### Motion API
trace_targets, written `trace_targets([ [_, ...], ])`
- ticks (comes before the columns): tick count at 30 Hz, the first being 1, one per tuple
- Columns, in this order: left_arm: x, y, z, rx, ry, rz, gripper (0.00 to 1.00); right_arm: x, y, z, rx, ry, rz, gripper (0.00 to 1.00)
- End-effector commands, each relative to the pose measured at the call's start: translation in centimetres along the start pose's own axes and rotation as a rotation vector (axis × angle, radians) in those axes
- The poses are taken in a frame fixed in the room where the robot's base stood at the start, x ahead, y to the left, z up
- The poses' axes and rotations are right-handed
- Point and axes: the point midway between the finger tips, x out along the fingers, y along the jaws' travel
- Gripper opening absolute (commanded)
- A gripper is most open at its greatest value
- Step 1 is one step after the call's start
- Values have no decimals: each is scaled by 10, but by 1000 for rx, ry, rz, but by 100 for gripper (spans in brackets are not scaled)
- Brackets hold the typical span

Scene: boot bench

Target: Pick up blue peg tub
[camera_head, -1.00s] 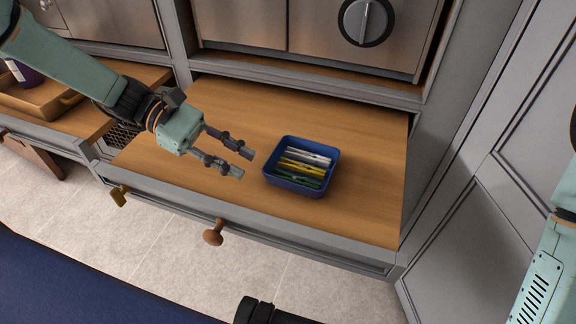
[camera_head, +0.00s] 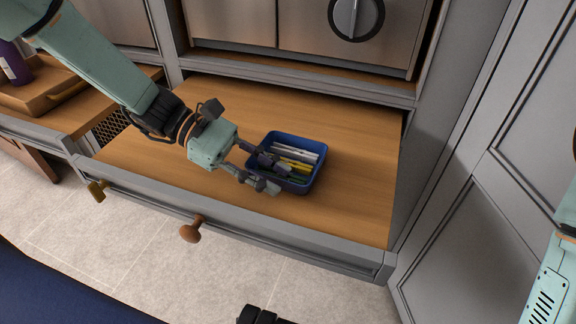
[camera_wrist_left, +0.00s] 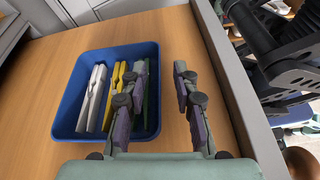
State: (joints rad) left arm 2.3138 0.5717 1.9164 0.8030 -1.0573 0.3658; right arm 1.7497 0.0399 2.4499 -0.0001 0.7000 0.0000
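The blue peg tub (camera_head: 317,170) stands upright on the pulled-out wooden board and holds white, yellow and green pegs. It also shows in the left wrist view (camera_wrist_left: 67,108). My left gripper (camera_head: 276,178) is open at the tub's near left side and partly covers it. In the left wrist view my left gripper (camera_wrist_left: 160,75) has one finger over the inside of the tub and the other outside, with the tub's side wall between them. Neither finger visibly pinches the wall. My right gripper cannot be made out; only part of my right arm shows at the right edge.
The wooden board (camera_head: 350,205) is clear around the tub, with a grey front edge and a round wooden knob (camera_head: 191,229). A wooden tray (camera_head: 45,92) with a purple bottle (camera_head: 14,64) stands left. A steel-fronted unit with a dial (camera_head: 357,15) is behind; grey panels stand right.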

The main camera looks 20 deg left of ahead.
Motion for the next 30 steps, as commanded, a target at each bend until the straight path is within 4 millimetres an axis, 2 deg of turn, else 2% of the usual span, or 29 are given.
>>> trace_targets([
  [1, 0, 0, 0, 0, 0, -1, 28, 0, 0, 0, 0, 0, 0, 40],
  [11, 2, 1, 1, 0, 1, -2, 0, 0, 0, 0, 0, 0, 0, 40],
  [30, 1, 2, 4, 1, 0, -1, 0, -2, 0, 0, 0, 0, 0, 40],
])
